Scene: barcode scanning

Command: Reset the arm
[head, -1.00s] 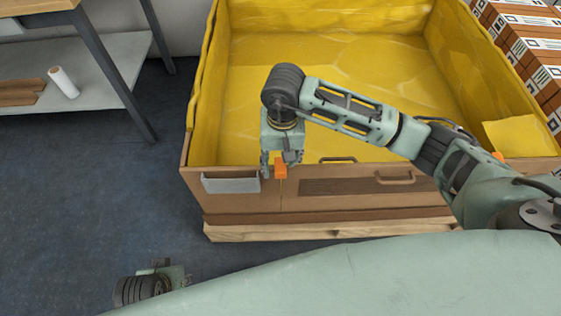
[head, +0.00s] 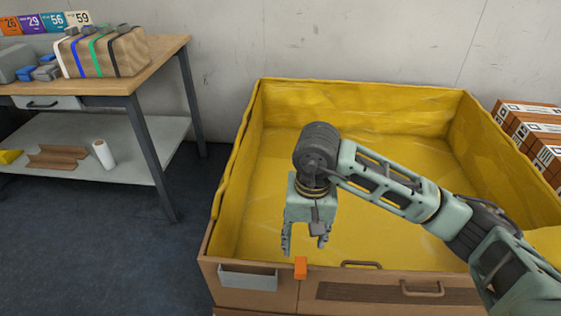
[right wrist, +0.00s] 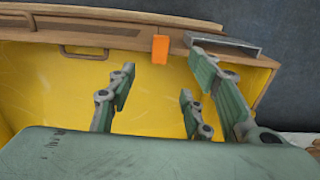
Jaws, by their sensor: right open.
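My right arm reaches in from the right in the head view, over the yellow-lined crate (head: 380,109). Its right gripper (head: 304,247) points down above the front part of the crate and holds nothing. In the right wrist view the fingers of the right gripper (right wrist: 150,105) stand apart, with only the yellow lining between them. An orange clip (head: 300,268) sits on the crate's front rim, just below the gripper in the head view. It also shows in the right wrist view (right wrist: 160,49). My left gripper is out of view.
A grey tray pocket (head: 248,278) hangs on the crate's front. A workbench (head: 160,58) at the left carries a strapped parcel (head: 104,52), with a white roll (head: 103,154) on its lower shelf. Labelled boxes (head: 530,130) are stacked at the right. Blue floor is open at left.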

